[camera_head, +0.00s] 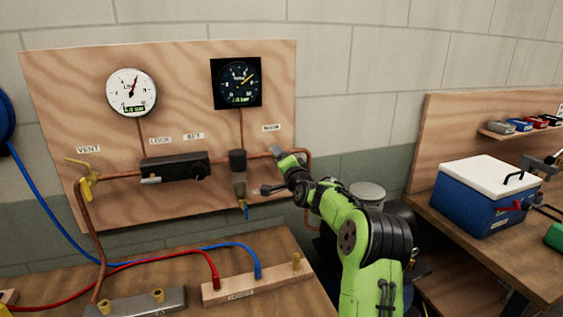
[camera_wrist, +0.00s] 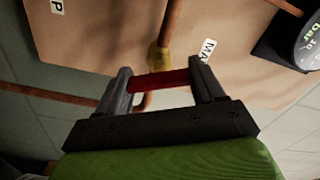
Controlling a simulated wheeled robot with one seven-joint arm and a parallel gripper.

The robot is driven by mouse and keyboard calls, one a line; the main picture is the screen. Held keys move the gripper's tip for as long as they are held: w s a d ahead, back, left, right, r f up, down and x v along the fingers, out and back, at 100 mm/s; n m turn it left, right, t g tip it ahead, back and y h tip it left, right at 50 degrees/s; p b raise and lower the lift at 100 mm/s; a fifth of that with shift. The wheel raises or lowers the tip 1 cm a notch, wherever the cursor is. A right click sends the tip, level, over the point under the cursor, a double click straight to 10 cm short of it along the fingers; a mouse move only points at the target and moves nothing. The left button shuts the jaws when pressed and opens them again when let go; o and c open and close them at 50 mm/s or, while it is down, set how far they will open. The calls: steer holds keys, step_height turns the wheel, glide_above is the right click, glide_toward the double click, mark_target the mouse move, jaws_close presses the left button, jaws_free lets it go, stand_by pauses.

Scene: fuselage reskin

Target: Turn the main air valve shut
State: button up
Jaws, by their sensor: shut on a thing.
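The main air valve has a brass-yellow body (camera_wrist: 160,56) on a copper pipe in the wrist view, with a red lever handle (camera_wrist: 163,79) across it. My gripper (camera_wrist: 160,70) has one finger at each end of the red handle and is shut on it. The lever lies roughly crosswise in that view, and the pipe runs up past the body. In the head view my gripper (camera_head: 277,153) is at the right end of the board's copper pipe, under a small label (camera_head: 271,127). There it hides the valve.
The wooden board (camera_head: 60,75) carries a white gauge (camera_head: 132,92), a dark gauge (camera_head: 237,83), a black regulator block (camera_head: 175,167) and a yellow vent valve (camera_head: 88,180). Red and blue hoses cross the bench below. A blue cooler (camera_head: 480,205) stands on the right bench.

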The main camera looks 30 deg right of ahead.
steer(key=m, duration=0.4)
steer(key=shift+d+m, duration=0.1)
steer(key=shift+m, duration=0.3)
steer(key=shift+f+m, duration=0.1)
steer(key=shift+m, duration=0.2)
steer(key=o, duration=1)
steer(key=shift+o, duration=0.2)
steer(key=shift+s, duration=0.15)
steer(key=b+v, duration=0.1)
steer(key=v, duration=1.4)
steer(key=shift+s+b, duration=0.25)
steer(key=shift+b, duration=0.05)
